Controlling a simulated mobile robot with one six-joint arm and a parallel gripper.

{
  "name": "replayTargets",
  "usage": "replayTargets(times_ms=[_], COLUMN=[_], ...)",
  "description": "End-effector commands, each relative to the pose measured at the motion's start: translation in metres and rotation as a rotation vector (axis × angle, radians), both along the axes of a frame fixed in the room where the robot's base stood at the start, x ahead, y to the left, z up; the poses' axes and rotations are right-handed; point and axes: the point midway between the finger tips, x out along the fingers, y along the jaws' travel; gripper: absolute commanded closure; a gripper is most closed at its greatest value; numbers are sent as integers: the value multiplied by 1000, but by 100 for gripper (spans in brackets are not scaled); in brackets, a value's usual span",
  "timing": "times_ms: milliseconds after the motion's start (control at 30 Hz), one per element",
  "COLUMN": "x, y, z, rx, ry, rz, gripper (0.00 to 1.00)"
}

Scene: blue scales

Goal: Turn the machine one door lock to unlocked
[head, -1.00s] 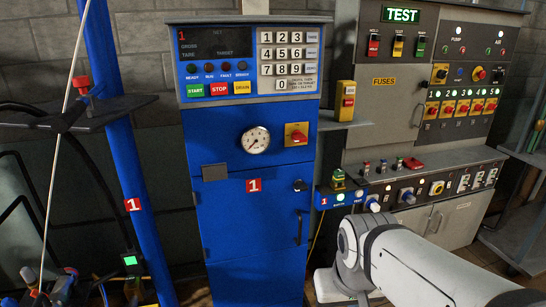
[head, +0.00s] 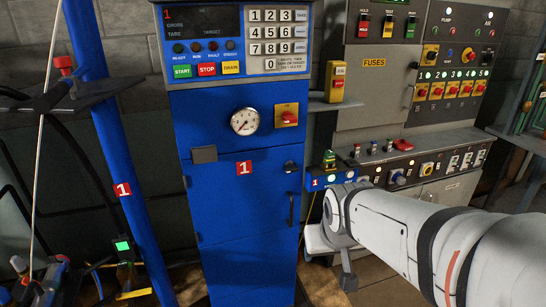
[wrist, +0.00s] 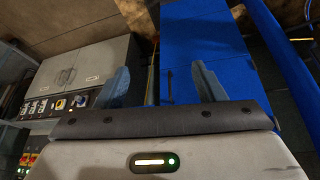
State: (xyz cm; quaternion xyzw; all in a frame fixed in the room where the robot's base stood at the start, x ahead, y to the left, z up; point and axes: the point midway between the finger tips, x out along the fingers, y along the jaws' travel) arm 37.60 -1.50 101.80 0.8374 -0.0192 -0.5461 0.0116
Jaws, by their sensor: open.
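The blue machine one cabinet (head: 245,215) carries a red label with a 1 on its door. The door lock, a small black knob (head: 290,166), sits at the upper right of the door above a dark vertical handle (head: 291,209). Whether it is locked is too small to tell. My gripper (head: 335,262) is to the right of the cabinet and lower than the lock, apart from it. In the wrist view my gripper (wrist: 160,84) has its two fingers wide apart with nothing between them. The cabinet (wrist: 200,40) and its handle (wrist: 168,86) show beyond; the lock is not clear there.
A red-on-yellow switch (head: 287,115) and a gauge (head: 244,121) sit above the door. A small blue box with a green-topped knob (head: 329,162) and a grey control console (head: 430,165) stand to the right. A blue post (head: 112,150) stands left. Floor before the console is clear.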

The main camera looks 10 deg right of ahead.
Motion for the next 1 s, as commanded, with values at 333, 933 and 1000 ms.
replayTargets(times_ms=[333, 933, 1000], x=[169, 309, 311], y=[-23, -15, -14], z=[-24, -51, -51], rx=[-39, 125, 134], ry=[-472, -1121, -1142], rz=[29, 205, 211], gripper=[36, 36, 36])
